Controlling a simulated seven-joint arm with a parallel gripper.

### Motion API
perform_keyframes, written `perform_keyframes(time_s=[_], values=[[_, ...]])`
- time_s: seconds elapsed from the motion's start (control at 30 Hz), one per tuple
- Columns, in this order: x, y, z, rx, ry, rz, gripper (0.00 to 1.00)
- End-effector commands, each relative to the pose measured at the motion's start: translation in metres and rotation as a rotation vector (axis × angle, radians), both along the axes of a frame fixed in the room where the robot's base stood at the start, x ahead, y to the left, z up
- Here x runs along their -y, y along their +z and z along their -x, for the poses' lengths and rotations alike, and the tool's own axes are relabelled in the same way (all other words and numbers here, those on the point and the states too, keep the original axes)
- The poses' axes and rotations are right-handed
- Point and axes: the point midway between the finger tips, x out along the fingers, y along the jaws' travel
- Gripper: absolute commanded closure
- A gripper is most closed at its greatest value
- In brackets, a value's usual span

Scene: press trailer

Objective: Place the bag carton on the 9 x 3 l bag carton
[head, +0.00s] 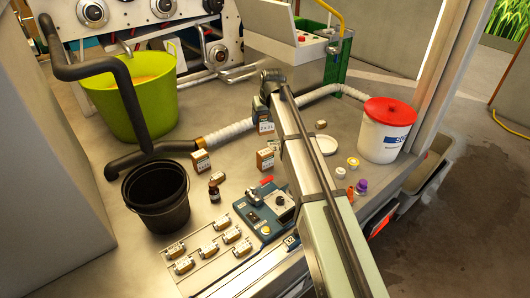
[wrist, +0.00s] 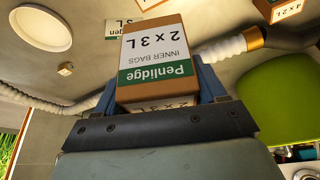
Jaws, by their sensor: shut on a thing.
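My gripper (wrist: 158,84) is shut on a brown carton (wrist: 155,62), with its two blue fingers on either side. Its white and green label reads Penlidge inner bags, 2 x 3 L, upside down in the wrist view. In the head view my gripper (head: 265,112) holds this carton (head: 266,128) above the bench, partly hidden by my arm. A similar carton (head: 265,159) stands below it and towards the camera. Another carton (head: 200,161) stands further left; a carton with a partly cut-off label (wrist: 285,9) shows at the wrist view's top right. I cannot read which one is 9 x 3 L.
A brown bottle (head: 214,191), a black bucket (head: 157,197) and a blue device (head: 265,212) stand near the cartons. A hose (head: 230,131) runs behind. A white dish (head: 324,145), small caps and a red-lidded tub (head: 385,130) are to the right.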

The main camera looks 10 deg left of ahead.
Motion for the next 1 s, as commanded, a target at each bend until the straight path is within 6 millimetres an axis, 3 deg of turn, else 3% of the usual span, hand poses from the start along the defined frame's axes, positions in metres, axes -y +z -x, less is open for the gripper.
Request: perform_keyframes(time_s=[0.17,0.5,1.0], values=[[0.0,-0.008,0.0,0.0,-0.033,0.001,0.65],[0.0,-0.058,0.0,-0.001,-0.033,0.001,0.65],[0.0,-0.101,0.0,0.0,-0.032,0.001,0.65]])
